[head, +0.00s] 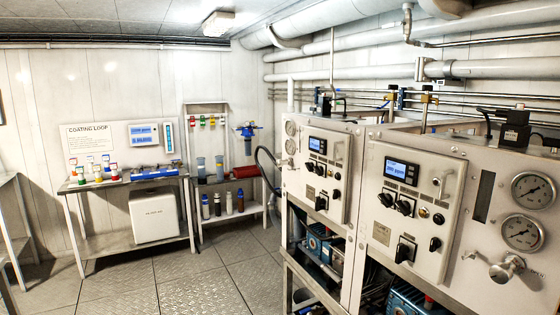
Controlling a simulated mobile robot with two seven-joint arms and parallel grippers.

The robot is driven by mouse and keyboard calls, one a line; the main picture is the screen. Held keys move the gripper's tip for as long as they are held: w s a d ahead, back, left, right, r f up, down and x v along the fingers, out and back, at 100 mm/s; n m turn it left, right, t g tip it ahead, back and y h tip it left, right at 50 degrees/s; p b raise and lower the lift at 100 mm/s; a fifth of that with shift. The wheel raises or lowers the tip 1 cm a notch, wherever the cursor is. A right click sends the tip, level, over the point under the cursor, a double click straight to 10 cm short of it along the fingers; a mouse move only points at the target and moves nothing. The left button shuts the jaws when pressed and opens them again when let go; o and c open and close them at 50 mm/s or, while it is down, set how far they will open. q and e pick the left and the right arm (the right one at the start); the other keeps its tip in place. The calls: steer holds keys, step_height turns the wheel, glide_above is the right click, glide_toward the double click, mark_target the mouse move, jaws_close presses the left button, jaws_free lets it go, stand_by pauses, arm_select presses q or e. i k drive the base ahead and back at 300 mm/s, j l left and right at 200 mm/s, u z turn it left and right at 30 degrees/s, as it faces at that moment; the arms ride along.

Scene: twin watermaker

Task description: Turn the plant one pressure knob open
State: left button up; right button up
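Two white watermaker panels stand on the right: a near one (412,205) and a farther one (316,172). I cannot read which is plant one. A silver pressure knob (503,271) with a side handle sits low on the near unit's right part, below two round gauges (521,232). The word OPEN is marked beside it. How far either knob is turned cannot be told. Neither of my grippers is in view.
The near panel carries black switches (404,207) and a lit blue display (402,171). A bench (130,183) with bottles and a white box stands at the back left, beside a shelf (228,217) with cylinders. The tiled floor (190,285) in front is clear.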

mark_target(279, 163)
steer(key=i+j+z, duration=0.1)
steer(key=i+j, duration=0.5)
steer(key=i, duration=0.15)
steer(key=i+j+z, duration=0.1)
steer(key=i+j, duration=0.55)
steer(key=i, duration=0.1)
